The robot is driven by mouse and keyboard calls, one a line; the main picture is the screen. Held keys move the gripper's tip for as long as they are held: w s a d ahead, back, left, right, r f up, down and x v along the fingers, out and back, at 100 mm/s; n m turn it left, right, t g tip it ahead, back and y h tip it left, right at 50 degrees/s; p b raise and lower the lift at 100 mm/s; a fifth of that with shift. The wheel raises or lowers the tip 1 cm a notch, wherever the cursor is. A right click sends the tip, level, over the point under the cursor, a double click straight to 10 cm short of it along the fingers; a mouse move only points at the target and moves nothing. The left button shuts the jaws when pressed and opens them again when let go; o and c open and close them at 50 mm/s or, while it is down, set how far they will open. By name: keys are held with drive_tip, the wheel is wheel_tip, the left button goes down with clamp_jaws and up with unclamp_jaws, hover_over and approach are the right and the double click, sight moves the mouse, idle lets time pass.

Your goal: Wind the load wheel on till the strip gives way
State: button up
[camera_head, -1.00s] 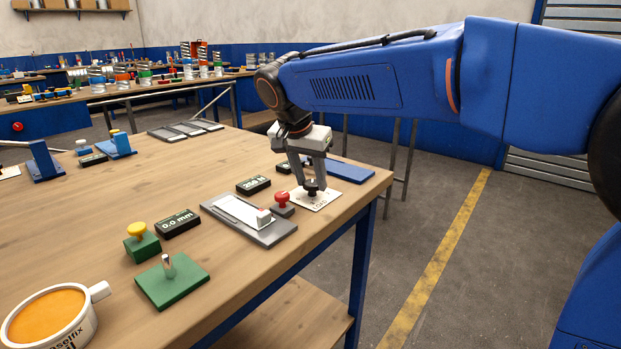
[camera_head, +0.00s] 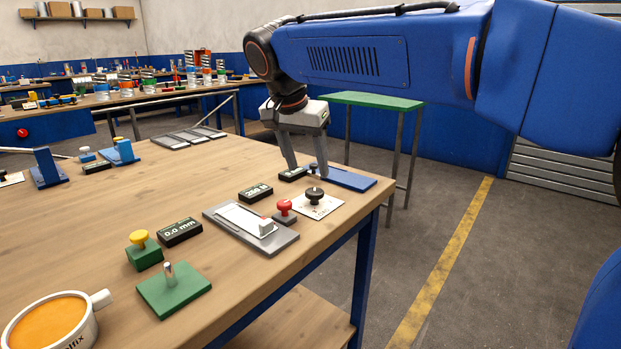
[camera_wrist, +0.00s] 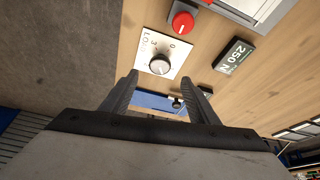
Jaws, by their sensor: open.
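The load wheel is a black round knob (camera_head: 315,193) on a white plate (camera_head: 330,208) near the table's right edge. In the wrist view the knob (camera_wrist: 160,65) has a pale top, beside the printed word LOAD and the figures 0 and 3. My gripper (camera_head: 311,172) is open and empty, beyond the knob and over the blue plate (camera_head: 352,180); its fingers also show in the wrist view (camera_wrist: 160,80). The grey fixture (camera_head: 285,241) holds a white slab (camera_head: 240,217); I cannot tell whether this is the strip.
A red button (camera_head: 284,206) stands between the fixture and the knob. Black displays read about 250 N (camera_head: 256,192) and 0.0 mm (camera_head: 180,232). A yellow button (camera_head: 138,238), a green plate with a post (camera_head: 174,292) and an orange-filled tub (camera_head: 55,320) lie nearer. The left middle of the table is bare.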

drive_tip(key=v, duration=0.9)
drive_tip(key=shift+r, duration=0.25)
drive_tip(key=shift+s, duration=0.1)
drive_tip(key=s+d+f+n, duration=0.1)
drive_tip(key=s+d+f, duration=0.25)
drive_tip(key=d, duration=0.45)
drive_tip(key=s+d+f+n+y, duration=0.1)
drive_tip(key=s+d+f, duration=0.1)
drive_tip(key=d+f, duration=0.4)
drive_tip(key=s+d+f+n, duration=0.1)
drive_tip(key=s+d+f, duration=0.2)
drive_tip(key=d, duration=0.6)
drive_tip(key=s+d+f+n, duration=0.1)
drive_tip(key=s+d+f, duration=0.4)
drive_tip(key=s+f, duration=0.2)
drive_tip(key=s+d+f+n+y, duration=0.1)
drive_tip(key=s+d+f, duration=0.4)
drive_tip(key=s+f, duration=0.3)
wheel_tip(320, 180, down, 4)
drive_tip(key=shift+f+t, duration=0.1)
drive_tip(key=shift+t, duration=0.3)
drive_tip(key=shift+o, duration=0.2)
